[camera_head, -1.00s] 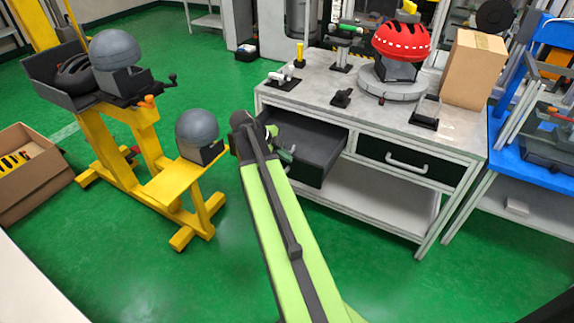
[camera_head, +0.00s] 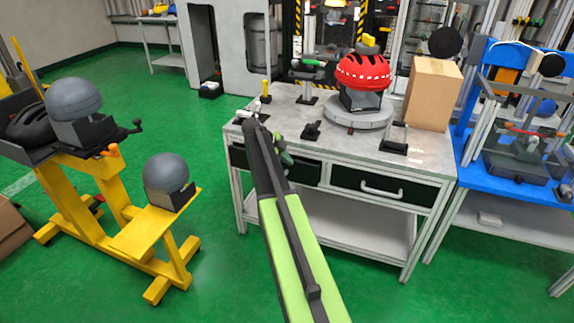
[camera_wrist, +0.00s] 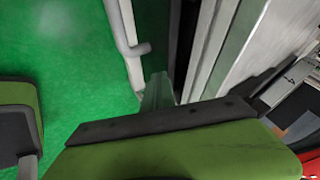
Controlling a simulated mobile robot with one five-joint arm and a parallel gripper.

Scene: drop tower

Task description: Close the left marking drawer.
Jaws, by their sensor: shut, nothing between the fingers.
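The left marking drawer (camera_head: 308,172) is a dark drawer under the left part of the grey workbench top (camera_head: 330,135). Its interior no longer shows in the head view, and its front is close to the bench face. My arm hides much of it, so I cannot tell if it is fully flush. My gripper (camera_head: 286,158) is shut and empty, at the drawer front. In the wrist view, the gripper tip (camera_wrist: 157,92) is close to the drawer's white handle (camera_wrist: 126,42) and dark front. I cannot tell if it touches.
The closed right drawer (camera_head: 380,187) has a white handle. A red helmet (camera_head: 364,72) on a round stand and a cardboard box (camera_head: 432,94) are on the bench. A yellow stand (camera_head: 140,232) with grey domes is at left. Green floor (camera_head: 215,270) between is clear.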

